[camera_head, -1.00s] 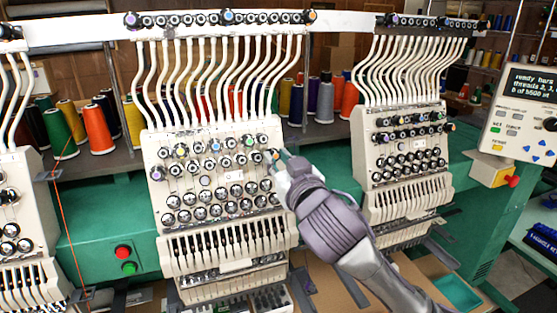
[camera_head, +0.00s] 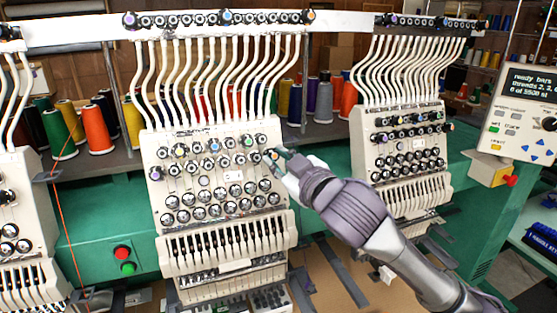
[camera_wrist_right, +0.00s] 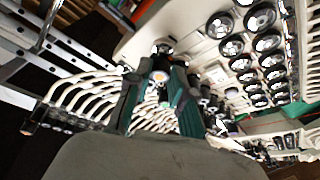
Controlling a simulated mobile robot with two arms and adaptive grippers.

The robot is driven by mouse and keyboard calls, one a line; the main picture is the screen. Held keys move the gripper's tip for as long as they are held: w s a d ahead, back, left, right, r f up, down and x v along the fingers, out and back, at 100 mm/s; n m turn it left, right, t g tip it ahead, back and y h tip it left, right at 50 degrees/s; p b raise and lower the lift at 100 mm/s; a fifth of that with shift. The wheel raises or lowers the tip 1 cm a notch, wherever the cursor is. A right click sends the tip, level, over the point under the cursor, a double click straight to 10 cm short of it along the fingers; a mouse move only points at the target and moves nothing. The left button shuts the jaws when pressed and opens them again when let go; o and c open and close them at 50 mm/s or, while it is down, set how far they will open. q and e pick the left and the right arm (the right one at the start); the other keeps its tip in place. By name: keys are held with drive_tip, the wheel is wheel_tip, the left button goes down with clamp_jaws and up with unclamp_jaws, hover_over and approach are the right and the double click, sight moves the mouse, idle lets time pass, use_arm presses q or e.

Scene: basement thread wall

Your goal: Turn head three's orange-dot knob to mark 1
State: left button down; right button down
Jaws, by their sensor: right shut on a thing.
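The embroidery head (camera_head: 205,125) in the middle of the head view is a cream panel with rows of black and chrome knobs. My right gripper (camera_head: 273,155) reaches its right edge from the right. In the right wrist view the orange-dot knob (camera_wrist_right: 160,77) shows its pale face with an orange centre between the teal fingers of my right gripper (camera_wrist_right: 158,90). The fingers are shut on this knob. In the head view the fingers partly cover it. The marks around it are too small to read. My left gripper is not in view.
Another embroidery head (camera_head: 405,150) stands to the right, behind my right arm. A control panel (camera_head: 522,110) stands at the far right. White thread tubes (camera_head: 215,80) rise above the middle head. Red and green buttons (camera_head: 122,252) sit on the green beam at left.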

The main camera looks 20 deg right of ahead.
drive_tip(key=n+y, duration=0.1)
drive_tip(key=n, duration=0.1)
drive_tip(key=n+g, duration=0.1)
drive_tip(key=n, duration=0.2)
drive_tip(key=shift+d+r+y, duration=0.15)
drive_tip(key=shift+y, duration=0.25)
drive_tip(key=n+g, duration=0.2)
drive_tip(key=n, duration=0.3)
drive_tip(key=shift+w+d+r, duration=0.1)
drive_tip(key=n+g, duration=0.1)
drive_tip(key=n, duration=0.3)
drive_tip(key=shift+r+n+g, duration=0.15)
drive_tip(key=shift+n+g, duration=0.25)
drive_tip(key=shift+w+n+g, duration=0.1)
drive_tip(key=shift+n+g, duration=0.3)
drive_tip(key=shift+n, duration=1)
drive_tip(key=shift+h, duration=0.3)
drive_tip(key=c, duration=1)
unclamp_jaws()
